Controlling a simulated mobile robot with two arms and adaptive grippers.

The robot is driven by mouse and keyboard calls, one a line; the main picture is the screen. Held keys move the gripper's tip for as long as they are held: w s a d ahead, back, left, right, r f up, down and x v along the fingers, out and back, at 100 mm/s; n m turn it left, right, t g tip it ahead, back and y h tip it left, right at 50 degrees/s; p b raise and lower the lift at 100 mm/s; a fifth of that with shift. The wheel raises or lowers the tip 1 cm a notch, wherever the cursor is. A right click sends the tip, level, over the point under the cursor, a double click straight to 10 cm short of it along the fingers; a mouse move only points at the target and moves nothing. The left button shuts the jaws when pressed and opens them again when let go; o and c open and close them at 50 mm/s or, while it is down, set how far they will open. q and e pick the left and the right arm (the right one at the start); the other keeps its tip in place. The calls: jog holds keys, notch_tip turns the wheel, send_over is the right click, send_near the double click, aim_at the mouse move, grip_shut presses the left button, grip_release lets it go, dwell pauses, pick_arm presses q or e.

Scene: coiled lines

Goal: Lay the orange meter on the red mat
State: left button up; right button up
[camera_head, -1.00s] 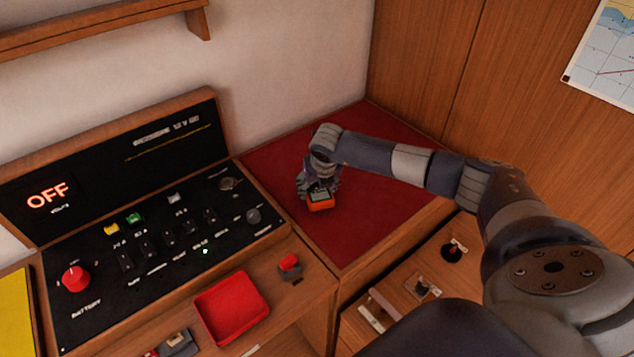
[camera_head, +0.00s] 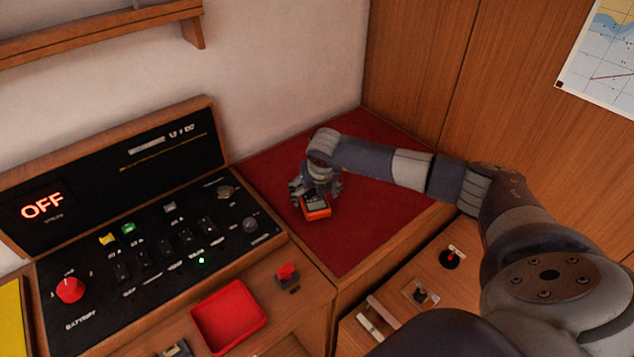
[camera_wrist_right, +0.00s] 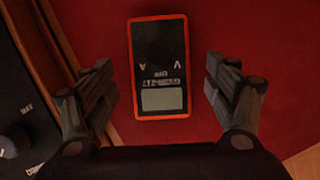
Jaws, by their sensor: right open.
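The orange meter (camera_head: 316,208) has a dark face and a grey display. It lies flat on the red mat (camera_head: 350,250), near the mat's left side. In the right wrist view the meter (camera_wrist_right: 160,75) lies on the mat (camera_wrist_right: 225,30) between the spread fingers, with a gap on each side. My right gripper (camera_head: 315,193) is open just above the meter, and its fingers (camera_wrist_right: 162,85) touch nothing that I can see. My left gripper is not in view.
A black switch panel (camera_head: 150,245) with a red battery knob (camera_head: 70,290) stands left of the mat. A red tray (camera_head: 229,316) sits in front of the panel. A wall and wooden panelling (camera_head: 420,60) close off the back. The mat's front part is clear.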

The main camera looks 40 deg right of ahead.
jog(key=b+v, duration=0.3)
jog(key=v, duration=0.7)
jog(key=shift+f, duration=0.1)
